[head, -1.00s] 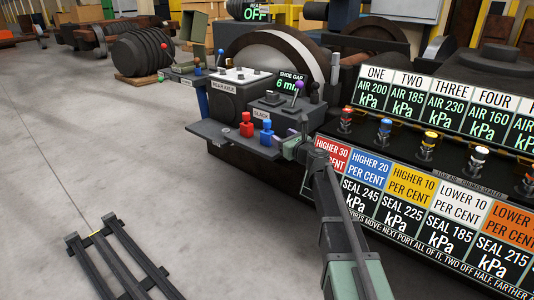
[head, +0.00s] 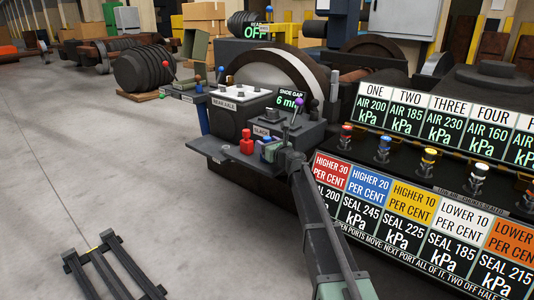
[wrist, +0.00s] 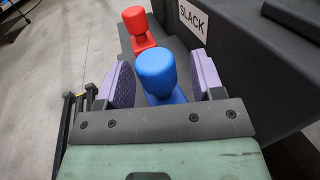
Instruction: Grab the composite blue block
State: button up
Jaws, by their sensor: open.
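The blue block (wrist: 159,75) has a rounded cylinder top on a wider base. In the wrist view it stands upright between the two purple-padded fingers of my gripper (wrist: 160,82). The fingers are open, with a gap visible on each side of the block's top. Its lower base is partly hidden by the gripper's front edge. In the head view the blue block (head: 266,148) shows on the grey shelf, partly covered by my gripper (head: 283,152). A similar red block (wrist: 138,27) stands just beyond it; it also shows in the head view (head: 246,141).
The grey shelf (head: 225,160) carries both blocks. The box labelled SLACK (wrist: 230,30) rises close to the right of my gripper in the wrist view. A control panel with coloured knobs (head: 429,157) stands to the right. Open floor lies left.

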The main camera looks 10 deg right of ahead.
jog(key=c, duration=1.1)
jog(key=shift+r, duration=0.1)
